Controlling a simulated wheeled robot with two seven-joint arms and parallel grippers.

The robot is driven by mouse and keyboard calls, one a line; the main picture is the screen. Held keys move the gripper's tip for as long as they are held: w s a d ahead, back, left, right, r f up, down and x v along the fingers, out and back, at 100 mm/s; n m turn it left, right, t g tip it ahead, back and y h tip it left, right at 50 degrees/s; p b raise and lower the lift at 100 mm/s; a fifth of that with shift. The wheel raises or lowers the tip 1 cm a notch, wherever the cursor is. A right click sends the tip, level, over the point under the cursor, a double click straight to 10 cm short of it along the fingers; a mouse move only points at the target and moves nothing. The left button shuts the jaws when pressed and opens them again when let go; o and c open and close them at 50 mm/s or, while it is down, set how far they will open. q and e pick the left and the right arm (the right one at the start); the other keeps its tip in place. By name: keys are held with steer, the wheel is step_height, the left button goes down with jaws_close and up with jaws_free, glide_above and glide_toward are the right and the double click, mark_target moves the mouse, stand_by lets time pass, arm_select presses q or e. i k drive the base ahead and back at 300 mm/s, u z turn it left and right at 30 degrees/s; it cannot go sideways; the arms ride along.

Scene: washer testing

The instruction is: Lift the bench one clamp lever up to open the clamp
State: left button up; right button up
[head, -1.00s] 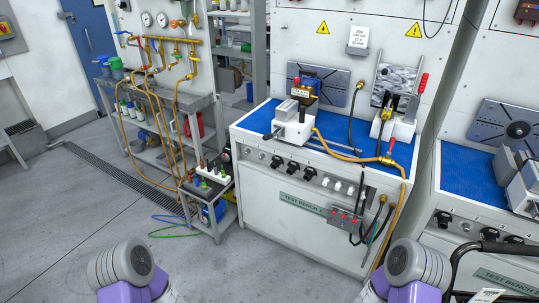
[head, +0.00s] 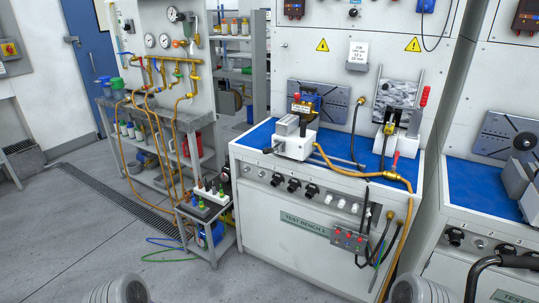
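Test bench one (head: 240,166) stands in the middle of the head view, with a blue top and a "TEST BENCH 1" label. At its back right is a white clamp fixture (head: 405,143) with an upright red-handled lever (head: 424,96). A smaller red lever (head: 395,160) sits at the brass fitting on the yellow hose. Which red lever works the clamp is not certain from here. Neither gripper is in view.
A second bench (head: 460,195) with a blue top stands at the right. A small cart (head: 208,212) with bottles is left of bench one. A yellow hose (head: 362,175) crosses the bench top and hangs down its front. The floor (head: 80,240) at front left is clear.

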mark_target(265, 150)
steer(key=z, duration=0.4)
steer(key=i, duration=1.15)
steer(key=u, duration=0.05)
